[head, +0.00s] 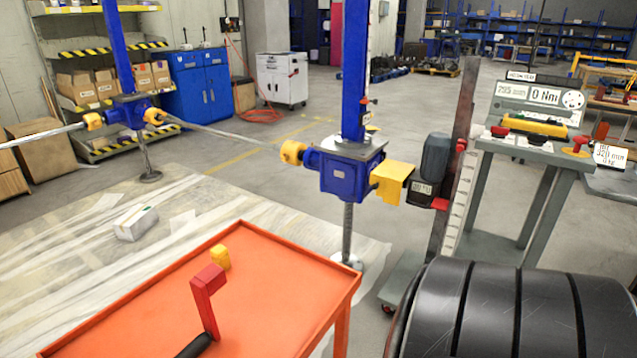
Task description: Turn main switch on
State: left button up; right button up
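A control stand (532,150) stands at the right, with a sloped grey top. A red knob on a yellow base (577,146) sits at the right end of its top and looks like a main switch; its on or off position is too small to tell. Another red knob on a dark base (500,131) sits at the left end, and a yellow block with a red part (535,127) lies between. Neither of my grippers is in view.
An orange tray table (270,285) in front holds a red angled piece with a black handle (206,295) and a yellow block (220,257). A blue screw jack (350,175) with yellow couplings stands between it and the stand. A large black ribbed shape fills the lower right.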

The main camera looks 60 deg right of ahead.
aim_at(500, 133)
jog(key=k, duration=0.85)
jog(key=k+z, duration=0.1)
jog(key=z, duration=2.45)
jog(key=i+l+z, duration=0.1)
jog(key=i, duration=0.5)
